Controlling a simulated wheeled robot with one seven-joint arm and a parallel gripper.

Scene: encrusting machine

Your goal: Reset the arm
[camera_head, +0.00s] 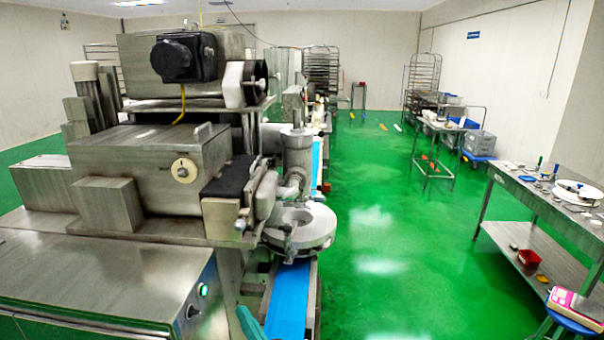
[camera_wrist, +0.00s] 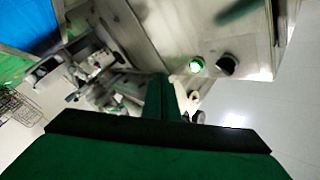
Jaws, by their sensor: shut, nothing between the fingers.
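My gripper (camera_wrist: 160,88) shows in the wrist view as dark green fingers pressed together, shut and empty. In the head view only a small teal piece shows at the bottom edge, likely part of my arm. The encrusting machine (camera_head: 150,165) fills the left half of the head view. Its front panel carries a lit green button (camera_head: 204,290) and a black knob (camera_head: 193,311). In the wrist view the green button (camera_wrist: 196,65) and the black knob (camera_wrist: 227,65) lie beyond the fingers, up and to the right. The fingers appear apart from both.
A blue conveyor belt (camera_head: 288,300) runs out beside the machine. A steel table (camera_head: 530,192) with dishes and a blue stool (camera_head: 572,318) with a pink-and-white device stand at the right. Racks and carts stand farther back. The green floor (camera_head: 385,250) between is clear.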

